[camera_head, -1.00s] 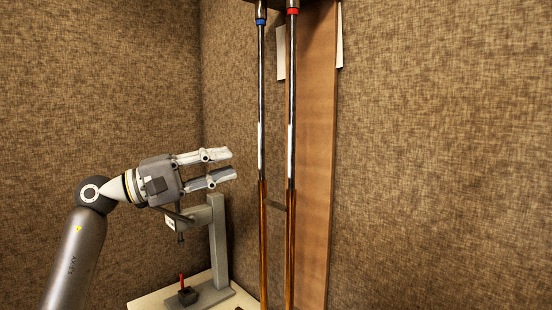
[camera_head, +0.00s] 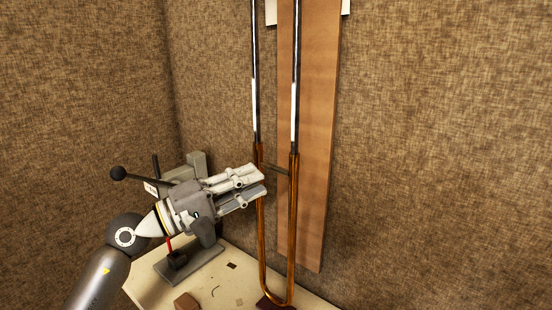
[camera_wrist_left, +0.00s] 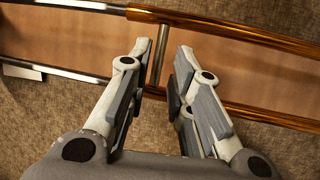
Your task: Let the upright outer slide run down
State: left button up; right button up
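The outer slide (camera_head: 262,228) is a brass-coloured U of two long tubes, standing upright with its bow near the bench top. Silver inner tubes (camera_head: 295,85) enter it from above. A short cross brace (camera_head: 276,168) joins its two legs near their top. My left gripper (camera_head: 262,180) is at the left leg, just below the brace in the head view. In the left wrist view, its open fingers (camera_wrist_left: 162,50) appear on either side of the brace (camera_wrist_left: 157,68), with gaps visible. My right gripper is out of view.
A wooden board (camera_head: 312,130) hangs behind the slide against the textured wall. A grey press (camera_head: 205,232) with a black-knobbed lever stands left of the slide, behind my gripper. Small blocks (camera_head: 187,301) lie on the pale bench top (camera_head: 235,285).

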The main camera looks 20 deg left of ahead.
aim_at(277, 170)
pick_arm(q)
jog(key=p+x, duration=0.1)
jog(key=x, duration=0.2)
jog(key=shift+w+a+r+p, duration=0.1)
jog(key=shift+a+r+p, duration=0.05)
jog(key=shift+r+p, duration=0.2)
jog(key=shift+p+x, duration=0.7)
jog(key=shift+x, duration=0.35)
jog(key=shift+w+d+f, duration=0.15)
jog(key=shift+w+d, duration=0.45)
jog(key=shift+f, duration=0.1)
grip_shut()
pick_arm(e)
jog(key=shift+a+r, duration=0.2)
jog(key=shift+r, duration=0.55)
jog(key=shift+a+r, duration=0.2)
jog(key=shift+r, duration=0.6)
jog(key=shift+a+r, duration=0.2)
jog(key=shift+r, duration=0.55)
